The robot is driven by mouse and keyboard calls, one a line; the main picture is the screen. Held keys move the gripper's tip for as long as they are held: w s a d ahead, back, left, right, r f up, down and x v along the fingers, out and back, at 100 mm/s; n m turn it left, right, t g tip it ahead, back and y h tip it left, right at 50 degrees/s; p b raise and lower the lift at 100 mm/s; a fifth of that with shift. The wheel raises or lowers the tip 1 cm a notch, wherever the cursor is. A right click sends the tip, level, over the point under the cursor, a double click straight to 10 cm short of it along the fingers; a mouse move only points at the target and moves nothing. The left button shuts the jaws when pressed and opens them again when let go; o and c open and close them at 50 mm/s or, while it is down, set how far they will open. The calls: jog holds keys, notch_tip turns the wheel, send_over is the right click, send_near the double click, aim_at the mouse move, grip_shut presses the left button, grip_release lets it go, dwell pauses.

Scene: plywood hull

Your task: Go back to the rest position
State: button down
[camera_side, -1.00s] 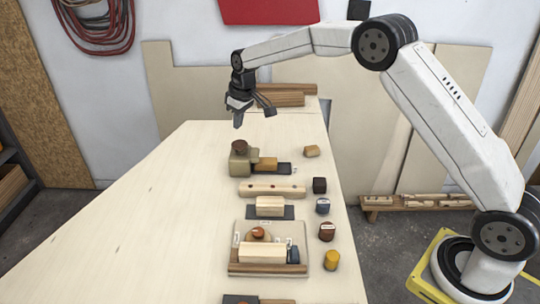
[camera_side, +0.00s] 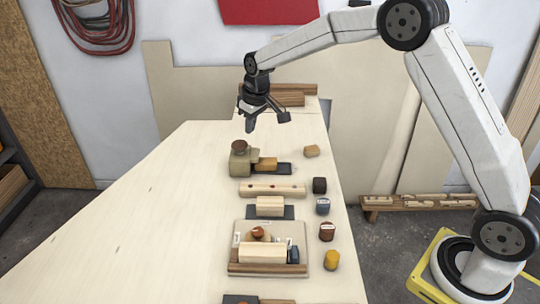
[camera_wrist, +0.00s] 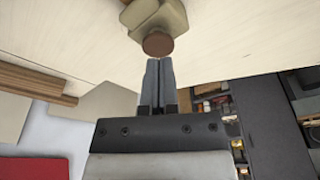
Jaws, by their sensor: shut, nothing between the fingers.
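My gripper (camera_side: 250,128) hangs in the air above the far part of the pale plywood table (camera_side: 150,230), fingers pointing down. In the wrist view my gripper (camera_wrist: 158,62) has its two grey fingers together with nothing between them. Below it stands a greenish-beige block (camera_side: 238,163) with a round brown piece (camera_side: 239,146) on top. The brown piece also shows in the wrist view (camera_wrist: 158,44), just beyond the fingertips in the picture. My gripper is apart from it.
A yellow-brown block (camera_side: 266,164), a holed wooden bar (camera_side: 272,189) and a tray (camera_side: 304,237) with blocks line the table. Several small pieces stand along the right side, among them a yellow one (camera_side: 332,260). Wooden beams (camera_side: 290,87) lie at the far end. The table's left is clear.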

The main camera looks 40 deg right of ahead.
jog(key=s+f+m, duration=0.1)
jog(key=s+f, duration=0.1)
jog(key=s, duration=1.2)
jog(key=s+f+m, duration=0.1)
jog(key=s+f, duration=0.1)
jog(key=s, duration=1.2)
jog(key=shift+s+d+f, duration=0.15)
jog(key=shift+s+d, duration=0.15)
jog(key=shift+d, duration=0.15)
